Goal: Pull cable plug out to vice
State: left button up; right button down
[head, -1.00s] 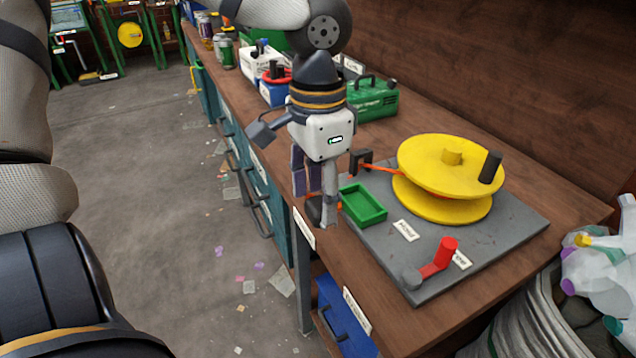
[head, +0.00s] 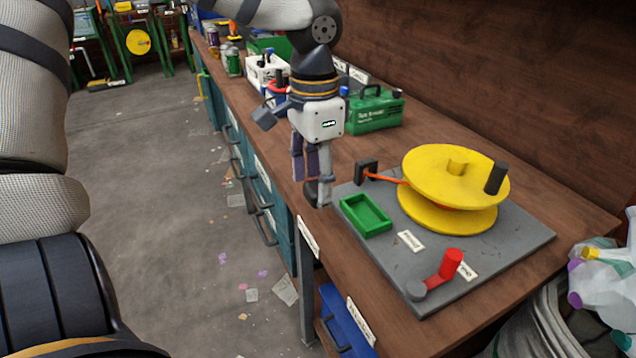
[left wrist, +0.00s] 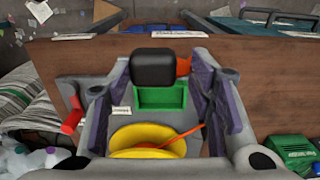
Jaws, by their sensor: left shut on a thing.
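My left gripper (head: 313,190) points down at the board's near left corner, beside the green tray. In the left wrist view it (left wrist: 165,85) is shut on the black plug (left wrist: 168,69), with a bit of orange beside it. The plug (head: 312,192) is partly hidden by the fingers in the head view. The orange cable (head: 387,177) runs from the yellow reel (head: 455,175) to a small black bracket (head: 367,170); beyond that its path is unclear. I cannot tell which part is the vice. My right gripper is not in view.
The grey board (head: 490,262) on the wooden bench carries the green tray (head: 365,214) and a red crank (head: 449,266). A green box (head: 374,112) and cans (head: 233,62) stand farther back. A bag of bottles (head: 605,265) is at right.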

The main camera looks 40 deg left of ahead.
pick_arm(q)
jog(key=shift+w+a, duration=0.85)
jog(key=shift+a, duration=0.25)
jog(key=w+a, duration=0.1)
jog(key=a, duration=0.1)
jog(key=w+a+b, duration=0.1)
jog(key=w+a, duration=0.1)
jog(key=shift+w+a, duration=0.25)
jog(key=shift+a, duration=0.05)
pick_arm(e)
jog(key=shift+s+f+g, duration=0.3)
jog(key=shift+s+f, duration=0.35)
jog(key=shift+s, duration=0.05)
